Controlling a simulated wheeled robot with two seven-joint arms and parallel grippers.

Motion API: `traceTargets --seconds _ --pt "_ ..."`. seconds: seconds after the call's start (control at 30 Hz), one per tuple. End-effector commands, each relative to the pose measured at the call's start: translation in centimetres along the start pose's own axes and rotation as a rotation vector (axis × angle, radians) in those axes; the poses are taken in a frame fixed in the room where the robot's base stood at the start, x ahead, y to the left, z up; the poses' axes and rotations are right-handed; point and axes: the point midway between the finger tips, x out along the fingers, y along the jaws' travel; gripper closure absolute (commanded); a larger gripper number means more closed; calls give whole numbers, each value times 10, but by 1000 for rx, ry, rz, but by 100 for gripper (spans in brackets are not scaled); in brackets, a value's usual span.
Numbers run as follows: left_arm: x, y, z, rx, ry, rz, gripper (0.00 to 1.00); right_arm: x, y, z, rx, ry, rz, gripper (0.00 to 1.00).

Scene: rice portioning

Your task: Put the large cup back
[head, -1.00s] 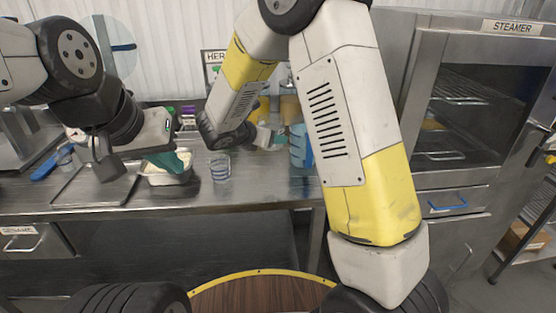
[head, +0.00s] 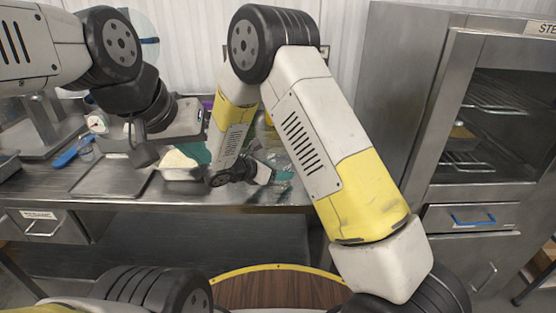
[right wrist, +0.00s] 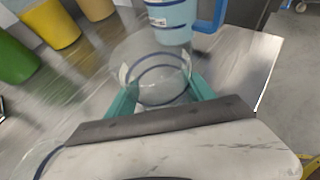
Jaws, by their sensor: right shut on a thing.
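The large clear cup with dark blue lines (right wrist: 160,78) is between the teal fingers of my right gripper (right wrist: 160,100), which is shut on it. In the head view the cup (head: 284,160) shows faintly beside my right gripper (head: 284,176), over the counter, partly hidden by my right arm. I cannot tell whether its base touches the counter. My left gripper (head: 196,153), with teal fingers, is at the rice container (head: 180,172); its jaw gap is not clear.
A light blue pitcher (right wrist: 172,20) stands just beyond the cup. Yellow (right wrist: 50,24), green (right wrist: 14,58) and tan (right wrist: 97,8) containers stand along the back. The steamer (head: 490,120) stands at the right.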

Motion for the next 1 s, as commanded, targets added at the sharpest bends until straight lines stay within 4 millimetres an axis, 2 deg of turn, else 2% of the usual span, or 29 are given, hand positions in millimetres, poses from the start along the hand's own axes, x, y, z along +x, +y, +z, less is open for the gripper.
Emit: traceTargets --seconds 0.33,0.37,0.43,0.47,0.77,1.0 --pt "0 0 0 0 0 0 100 2 0 -3 2 0 1 95" --pt "0 0 0 0 0 0 100 1 0 -2 3 0 1 33" --pt "0 0 0 0 0 0 100 1 0 -2 3 0 1 19" --pt "0 0 0 0 0 0 100 1 0 -2 2 0 1 17" --pt "0 0 0 0 0 0 100 1 0 -1 2 -1 1 17" --pt "0 0 0 0 0 0 100 -12 0 10 7 -1 -3 17"
